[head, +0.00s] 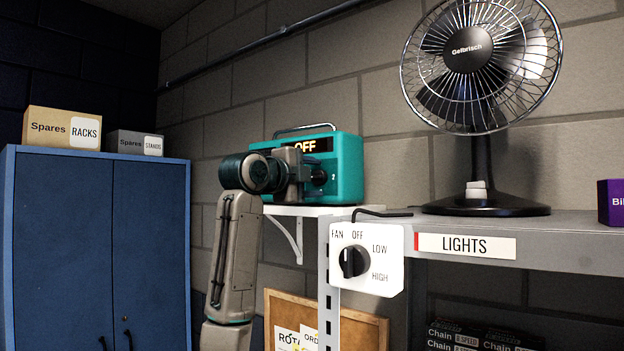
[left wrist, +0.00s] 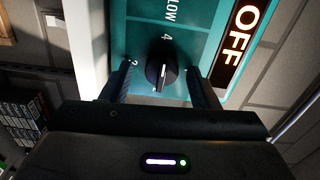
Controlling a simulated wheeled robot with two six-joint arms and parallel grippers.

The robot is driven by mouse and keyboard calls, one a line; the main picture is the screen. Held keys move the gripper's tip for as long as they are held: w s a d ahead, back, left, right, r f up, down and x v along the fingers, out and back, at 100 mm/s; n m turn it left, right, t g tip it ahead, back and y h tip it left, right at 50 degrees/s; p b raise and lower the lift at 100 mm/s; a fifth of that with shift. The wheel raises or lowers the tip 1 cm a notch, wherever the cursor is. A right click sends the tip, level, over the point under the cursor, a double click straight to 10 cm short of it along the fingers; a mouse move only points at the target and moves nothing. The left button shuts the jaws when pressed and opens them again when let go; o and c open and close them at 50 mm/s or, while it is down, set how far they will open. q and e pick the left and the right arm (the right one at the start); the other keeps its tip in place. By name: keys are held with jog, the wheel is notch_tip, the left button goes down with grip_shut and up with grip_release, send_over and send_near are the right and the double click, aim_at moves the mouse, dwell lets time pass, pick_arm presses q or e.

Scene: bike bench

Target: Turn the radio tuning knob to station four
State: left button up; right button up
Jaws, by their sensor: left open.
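The teal radio (head: 349,172) stands on a small white shelf against the brick wall, and its display reads OFF. In the left wrist view the radio's panel (left wrist: 205,38) shows sideways, with the black round tuning knob (left wrist: 162,66) and its white pointer line. A 4 and a 2 are printed near the knob. My left gripper (head: 318,178) is at the radio's front. In the wrist view the left gripper's open fingers (left wrist: 158,82) lie on either side of the knob, with gaps visible. My wrist hides part of the radio in the head view. My right gripper is not in view.
Below right of the radio is a fan switch plate (head: 378,262) with a black knob. A desk fan (head: 484,195) stands on the grey shelf (head: 575,228) marked LIGHTS. A blue cabinet (head: 85,240) with boxes on top stands at left.

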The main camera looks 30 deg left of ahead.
pick_arm(q)
jog(key=s+b, duration=0.5)
jog(key=s, duration=0.5)
jog(key=shift+s+a, duration=0.4)
jog(key=shift+a, duration=0.05)
